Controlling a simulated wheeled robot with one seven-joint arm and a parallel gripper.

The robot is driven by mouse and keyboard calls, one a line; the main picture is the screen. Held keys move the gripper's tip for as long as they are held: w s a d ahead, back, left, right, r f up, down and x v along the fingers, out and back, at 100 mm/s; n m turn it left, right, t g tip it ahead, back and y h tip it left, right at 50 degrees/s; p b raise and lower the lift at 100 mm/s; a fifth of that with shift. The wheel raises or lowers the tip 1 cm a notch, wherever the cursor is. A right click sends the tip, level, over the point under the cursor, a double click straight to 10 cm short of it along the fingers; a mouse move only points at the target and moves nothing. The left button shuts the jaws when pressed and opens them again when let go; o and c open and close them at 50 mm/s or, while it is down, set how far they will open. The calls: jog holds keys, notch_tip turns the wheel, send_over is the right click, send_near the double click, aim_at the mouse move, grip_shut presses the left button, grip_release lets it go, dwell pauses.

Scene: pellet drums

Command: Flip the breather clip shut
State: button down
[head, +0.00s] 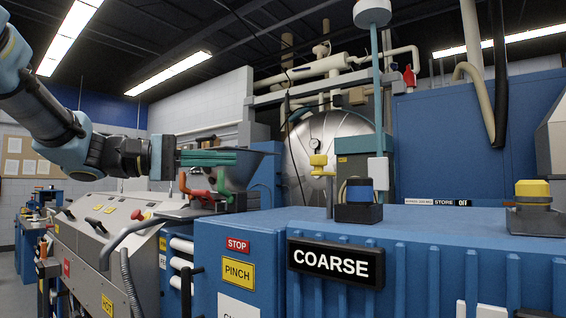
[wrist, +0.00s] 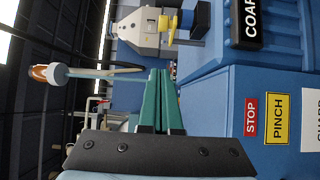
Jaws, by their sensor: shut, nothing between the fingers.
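My gripper (head: 237,157) is at the left in the head view, its teal fingers together and pointing right, over a grey hopper (head: 240,172). The fingers also show, closed and empty, in the wrist view (wrist: 160,72). I cannot tell for sure which part is the breather clip. A red lever (head: 194,190) and a green lever (head: 222,188) stand just below the fingers. A yellow fitting (head: 319,163) sits on a thin post, to the right of and apart from the fingertips; a yellow fitting (wrist: 168,26) also shows near the top of the wrist view.
A blue ribbed housing with a COARSE sign (head: 335,262) fills the front right. A black-based blue knob (head: 359,192) and a yellow-capped knob (head: 533,190) stand on it. A teal pole (head: 375,95) rises behind. STOP (head: 237,245) and PINCH (head: 238,273) labels mark its left end.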

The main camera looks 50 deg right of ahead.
aim_at(324, 166)
jog(key=s+a+p+x, duration=0.1)
jog(key=p+x, duration=0.5)
jog(key=x, duration=0.7)
jog(key=shift+s+a, duration=0.4)
jog(key=shift+s, duration=0.2)
jog(key=shift+f+b, duration=0.25)
jog(key=shift+b, duration=0.1)
